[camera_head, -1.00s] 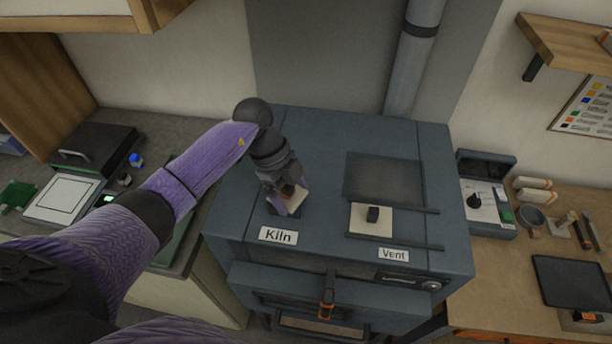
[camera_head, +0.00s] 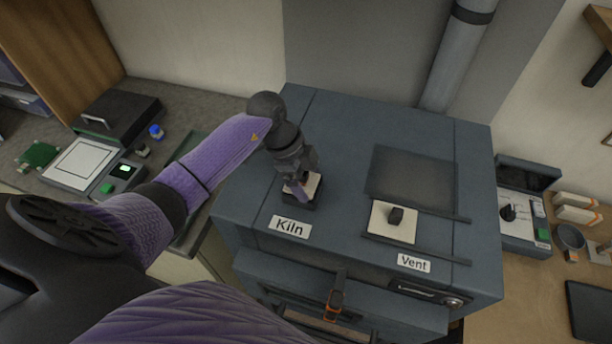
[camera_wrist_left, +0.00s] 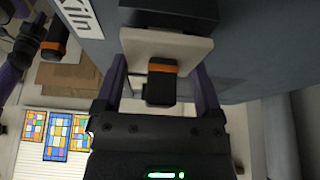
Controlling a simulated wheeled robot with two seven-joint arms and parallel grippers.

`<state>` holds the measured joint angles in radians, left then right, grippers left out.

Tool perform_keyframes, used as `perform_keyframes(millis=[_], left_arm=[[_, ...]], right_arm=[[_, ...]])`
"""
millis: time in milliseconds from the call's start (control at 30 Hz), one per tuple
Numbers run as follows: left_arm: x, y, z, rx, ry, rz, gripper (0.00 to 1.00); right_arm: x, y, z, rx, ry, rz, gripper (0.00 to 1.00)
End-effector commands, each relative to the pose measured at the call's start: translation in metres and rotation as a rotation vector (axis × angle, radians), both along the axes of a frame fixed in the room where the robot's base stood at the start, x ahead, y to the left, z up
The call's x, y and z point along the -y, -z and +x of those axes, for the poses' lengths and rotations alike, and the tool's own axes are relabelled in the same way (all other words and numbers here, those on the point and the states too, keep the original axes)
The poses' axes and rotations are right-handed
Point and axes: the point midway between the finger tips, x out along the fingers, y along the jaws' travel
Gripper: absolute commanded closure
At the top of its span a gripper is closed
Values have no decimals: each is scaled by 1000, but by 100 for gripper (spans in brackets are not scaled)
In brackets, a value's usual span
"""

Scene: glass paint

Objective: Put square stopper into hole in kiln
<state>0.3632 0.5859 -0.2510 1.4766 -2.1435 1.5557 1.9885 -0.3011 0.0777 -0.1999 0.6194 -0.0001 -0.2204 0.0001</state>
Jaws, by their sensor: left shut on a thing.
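The square stopper is a cream plate (camera_head: 312,185) with a black knob and orange band (camera_wrist_left: 161,86). My left gripper (camera_head: 298,192) is shut on it above the kiln top, behind the "Kiln" label. A dark square hole (camera_head: 303,202) shows under and in front of the plate. In the left wrist view the purple fingers of my left gripper (camera_wrist_left: 161,80) stand at either side of the plate (camera_wrist_left: 166,47). A dark block shape lies beyond the plate there. Whether the stopper touches the hole's rim cannot be told. My right gripper is not in view.
The grey-blue kiln (camera_head: 345,135) has a flat top. A second cream plate with a black knob (camera_head: 393,222) sits between rails by the "Vent" label (camera_head: 414,263). A grey pipe (camera_head: 460,50) rises behind. A control box (camera_head: 520,215) stands right of the kiln.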

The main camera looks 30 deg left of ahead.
Motion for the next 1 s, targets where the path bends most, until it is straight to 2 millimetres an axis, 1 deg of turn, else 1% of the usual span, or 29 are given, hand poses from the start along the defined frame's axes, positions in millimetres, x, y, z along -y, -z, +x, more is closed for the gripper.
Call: perform_keyframes(millis=[233,600,967,1000], left_arm=[[0,0,0,0,0,0,74],[2,10,0,-1,0,1,74],[2,12,-2,-8,2,2,74],[2,13,-2,-8,2,2,11]], right_arm=[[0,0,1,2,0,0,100],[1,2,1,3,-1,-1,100],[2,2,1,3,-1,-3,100],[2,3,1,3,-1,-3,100]])
